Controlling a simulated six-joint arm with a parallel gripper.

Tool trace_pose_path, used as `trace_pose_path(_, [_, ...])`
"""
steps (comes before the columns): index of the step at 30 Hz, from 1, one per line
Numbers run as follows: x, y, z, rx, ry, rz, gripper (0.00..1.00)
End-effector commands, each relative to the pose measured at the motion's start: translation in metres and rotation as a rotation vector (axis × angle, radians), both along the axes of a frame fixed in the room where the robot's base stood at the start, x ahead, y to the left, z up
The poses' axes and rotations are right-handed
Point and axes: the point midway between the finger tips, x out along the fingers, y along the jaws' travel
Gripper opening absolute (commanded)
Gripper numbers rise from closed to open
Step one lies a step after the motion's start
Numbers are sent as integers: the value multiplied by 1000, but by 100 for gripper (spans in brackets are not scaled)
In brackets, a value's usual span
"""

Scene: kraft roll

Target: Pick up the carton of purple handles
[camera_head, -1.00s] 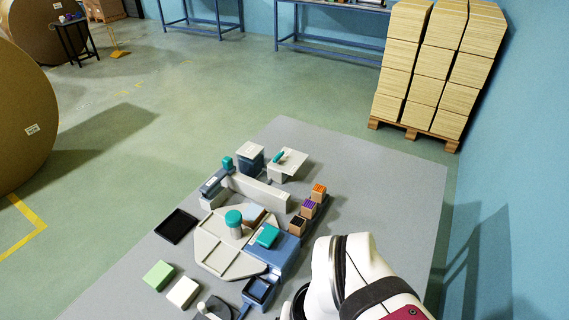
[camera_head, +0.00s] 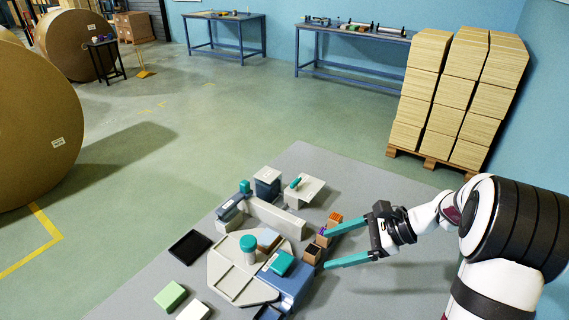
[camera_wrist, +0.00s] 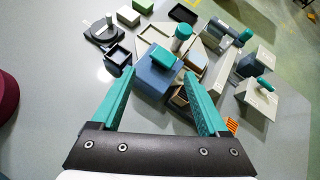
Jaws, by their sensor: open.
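The carton of purple handles (camera_head: 322,240) is a small brown box, the middle one in a short row of three. In the head view my upper finger partly covers it, and only a little purple shows. In the wrist view I cannot make out its purple handles; my right finger blocks that area. My gripper (camera_head: 324,250) has long teal fingers, spread open and empty, reaching in from the right over the row. It also shows in the wrist view (camera_wrist: 161,72). Whether the fingers touch any carton cannot be told.
An orange-topped carton (camera_head: 335,218) stands behind and a dark-topped carton (camera_head: 312,255) in front. A blue block with a teal top (camera_head: 288,283) and a pale tray-like base (camera_head: 232,277) lie left. A black tray (camera_head: 190,246) is farther left.

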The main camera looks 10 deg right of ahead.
Motion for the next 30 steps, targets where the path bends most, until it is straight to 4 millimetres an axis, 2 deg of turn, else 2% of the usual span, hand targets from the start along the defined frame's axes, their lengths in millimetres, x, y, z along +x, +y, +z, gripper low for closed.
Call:
trace_pose_path(1, [14, -39, -23, 87, 15, -138, 78])
trace_pose_path(3, [26, -83, -47, 189, 13, -298, 78])
trace_pose_path(6, [31, -123, -70, 277, 3, -438, 78])
trace_pose_path(8, [32, -133, -78, 302, 0, -475, 78])
trace_pose_path(11, [44, -125, -87, 311, 0, -487, 78])
trace_pose_path(18, [88, -80, -112, 308, 0, -481, 78])
trace_pose_path(23, [102, -67, -120, 306, 0, -482, 78])
trace_pose_path(30, [135, -42, -136, 307, 1, -482, 78])
